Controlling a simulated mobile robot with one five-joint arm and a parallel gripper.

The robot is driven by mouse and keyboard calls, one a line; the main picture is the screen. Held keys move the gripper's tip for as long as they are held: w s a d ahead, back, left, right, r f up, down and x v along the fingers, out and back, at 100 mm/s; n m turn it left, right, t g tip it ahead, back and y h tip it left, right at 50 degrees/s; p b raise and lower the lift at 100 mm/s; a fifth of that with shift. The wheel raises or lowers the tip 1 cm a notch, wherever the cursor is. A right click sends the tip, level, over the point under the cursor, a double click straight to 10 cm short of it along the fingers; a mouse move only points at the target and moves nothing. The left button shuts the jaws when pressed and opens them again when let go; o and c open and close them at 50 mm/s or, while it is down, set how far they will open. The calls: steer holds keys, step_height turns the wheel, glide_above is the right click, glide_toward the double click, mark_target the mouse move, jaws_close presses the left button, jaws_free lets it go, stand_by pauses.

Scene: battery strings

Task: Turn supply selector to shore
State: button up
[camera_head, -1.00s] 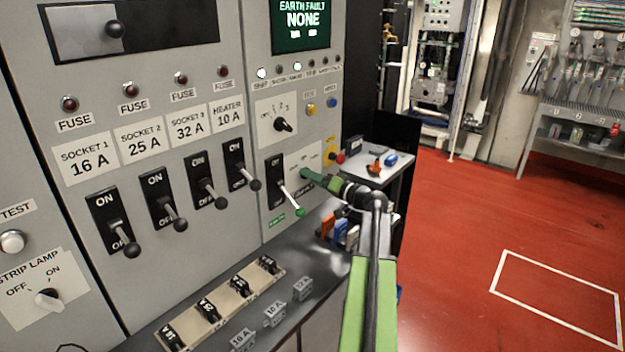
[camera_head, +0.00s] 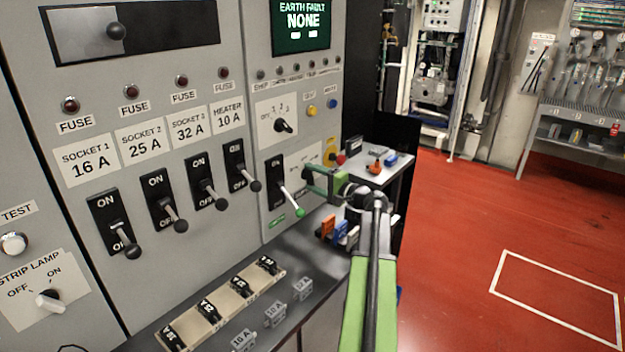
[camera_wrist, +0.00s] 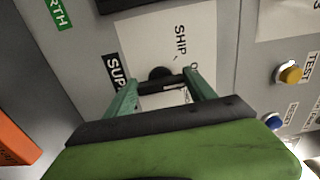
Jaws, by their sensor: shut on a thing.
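The supply selector is a black knob (camera_wrist: 160,74) on a pale plate (camera_wrist: 150,42) in the wrist view. The plate reads "SHIP", and a dark label beside it starts with "SUP"; the rest is covered. My gripper (camera_wrist: 162,90) has its two green fingers on either side of the knob's handle and is shut on it. In the head view the selector plate (camera_head: 306,158) is low on the right panel, and my gripper (camera_head: 309,180) hides the knob there. I cannot tell which mark the knob points to.
A green-tipped earth lever (camera_head: 292,202) stands just left of my gripper. A red button (camera_head: 341,159) is to the right, above a small bench (camera_head: 385,178) with tools. Breaker levers (camera_head: 208,190) line the left panel. Red floor (camera_head: 480,220) is open to the right.

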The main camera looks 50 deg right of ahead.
steer(key=m, duration=0.4)
steer(key=shift+r+m, duration=0.1)
steer(key=shift+m, duration=0.2)
steer(key=m, duration=0.4)
steer(key=shift+d+r+m, duration=0.1)
steer(key=shift+m, duration=0.2)
steer(key=o, duration=1.4)
steer(key=shift+s, duration=0.1)
steer(key=s, duration=0.5)
steer(key=s+d, duration=0.1)
steer(key=s, duration=1.1)
steer(key=shift+s+d, duration=0.1)
steer(key=shift+d, duration=0.15)
